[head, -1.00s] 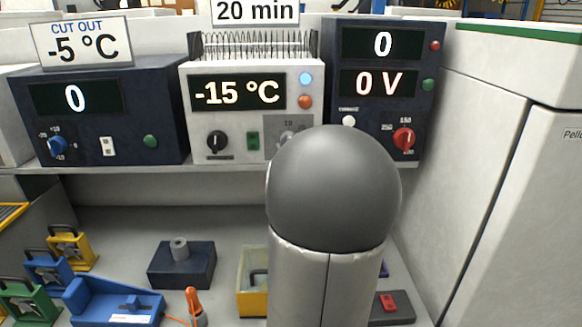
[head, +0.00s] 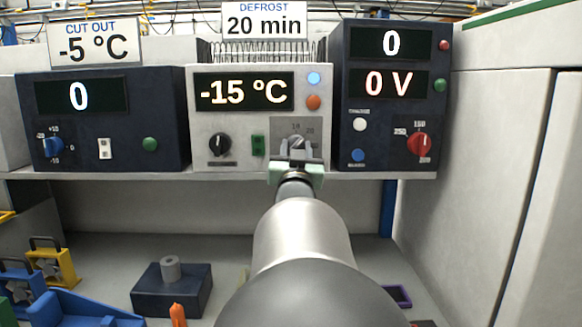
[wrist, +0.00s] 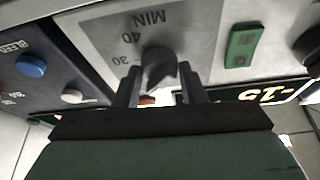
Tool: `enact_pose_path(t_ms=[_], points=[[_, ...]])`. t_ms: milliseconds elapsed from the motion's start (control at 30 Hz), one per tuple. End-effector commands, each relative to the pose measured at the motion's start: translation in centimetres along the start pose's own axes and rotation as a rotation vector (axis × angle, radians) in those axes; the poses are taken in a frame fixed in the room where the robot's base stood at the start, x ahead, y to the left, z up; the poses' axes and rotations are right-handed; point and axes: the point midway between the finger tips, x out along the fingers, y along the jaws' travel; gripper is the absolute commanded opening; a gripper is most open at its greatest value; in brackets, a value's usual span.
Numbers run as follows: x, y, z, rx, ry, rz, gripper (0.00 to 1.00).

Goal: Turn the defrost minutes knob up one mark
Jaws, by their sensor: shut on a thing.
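The defrost minutes knob (head: 296,143) is a small grey knob on a grey scale plate, at the lower right of the white unit's front. In the wrist view the knob (wrist: 158,66) shows close up and upside down, with "MIN", "40" and "30" on the plate (wrist: 110,35). My gripper (head: 296,166) reaches the knob from the front. In the wrist view its two dark fingers (wrist: 160,86) stand on either side of the knob, shut on it. The fingers and the steep angle hide part of the scale, and I cannot read the exact pointer setting.
A "DEFROST 20 min" sign (head: 264,20) stands above the white unit (head: 230,163), whose display reads -15 °C. A black knob (head: 219,144) and a green switch (head: 258,145) sit left of the gripper. A dark voltage unit (head: 385,110) stands close on the right.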

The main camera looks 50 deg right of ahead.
Motion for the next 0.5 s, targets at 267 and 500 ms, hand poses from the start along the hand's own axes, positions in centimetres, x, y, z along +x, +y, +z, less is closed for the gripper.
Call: enact_pose_path(t_ms=[267,500], points=[[-0.07,-0.12,0.25,0.085,-0.002,0.034,0.14],[0.01,-0.07,0.13,0.102,-0.004,0.043,0.14]])
